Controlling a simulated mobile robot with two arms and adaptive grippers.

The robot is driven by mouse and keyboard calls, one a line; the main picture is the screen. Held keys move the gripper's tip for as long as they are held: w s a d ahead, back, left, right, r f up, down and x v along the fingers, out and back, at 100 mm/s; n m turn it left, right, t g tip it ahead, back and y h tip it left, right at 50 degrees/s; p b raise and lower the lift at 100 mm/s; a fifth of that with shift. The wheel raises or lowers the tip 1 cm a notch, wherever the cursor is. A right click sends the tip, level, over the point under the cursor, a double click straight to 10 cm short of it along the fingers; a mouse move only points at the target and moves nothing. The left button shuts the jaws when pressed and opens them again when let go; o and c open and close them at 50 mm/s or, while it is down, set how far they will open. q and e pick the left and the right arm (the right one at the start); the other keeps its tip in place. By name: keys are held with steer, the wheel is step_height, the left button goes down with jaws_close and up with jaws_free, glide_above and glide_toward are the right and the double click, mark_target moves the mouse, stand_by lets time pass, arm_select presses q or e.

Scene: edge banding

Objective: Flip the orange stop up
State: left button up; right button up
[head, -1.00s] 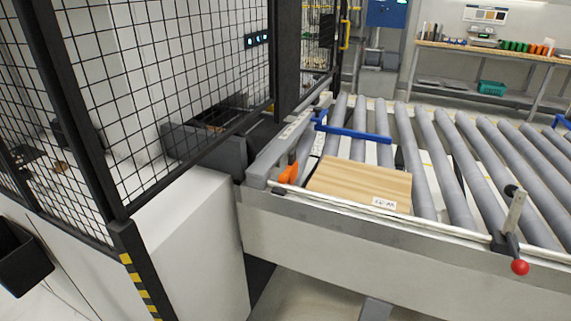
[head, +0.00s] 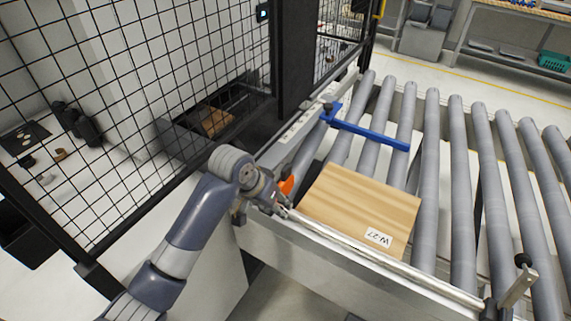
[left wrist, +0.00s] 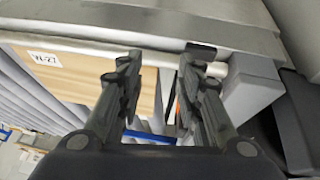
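The orange stop (head: 287,186) shows in the head view at the near left corner of the roller conveyor, beside the wooden panel (head: 362,205). My left gripper (head: 282,207) partly covers it, so I cannot tell its angle. In the left wrist view my left gripper (left wrist: 163,62) is open, its two dark fingers apart, with the panel's edge and the rail beyond them. My right gripper is in neither view.
A blue bar (head: 370,134) crosses the rollers behind the panel. A black mesh fence (head: 150,80) and its post stand close to my left arm. A metal rail (head: 370,262) edges the conveyor in front. Bare rollers (head: 480,180) lie to the right.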

mark_target(286, 168)
arm_select(q)
steer(key=w+d+r+y, duration=0.1)
steer(key=w+r, duration=0.8)
steer(key=w, duration=0.1)
steer(key=p+x, duration=0.2)
steer(key=x, duration=0.6)
steer(key=shift+d+f, duration=0.2)
steer(key=shift+x, duration=0.9)
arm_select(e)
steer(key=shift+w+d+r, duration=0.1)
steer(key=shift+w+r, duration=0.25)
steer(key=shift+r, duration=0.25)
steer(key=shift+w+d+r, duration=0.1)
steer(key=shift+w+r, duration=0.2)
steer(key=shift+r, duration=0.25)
arm_select(q)
steer(key=shift+a, duration=0.1)
jaws_close()
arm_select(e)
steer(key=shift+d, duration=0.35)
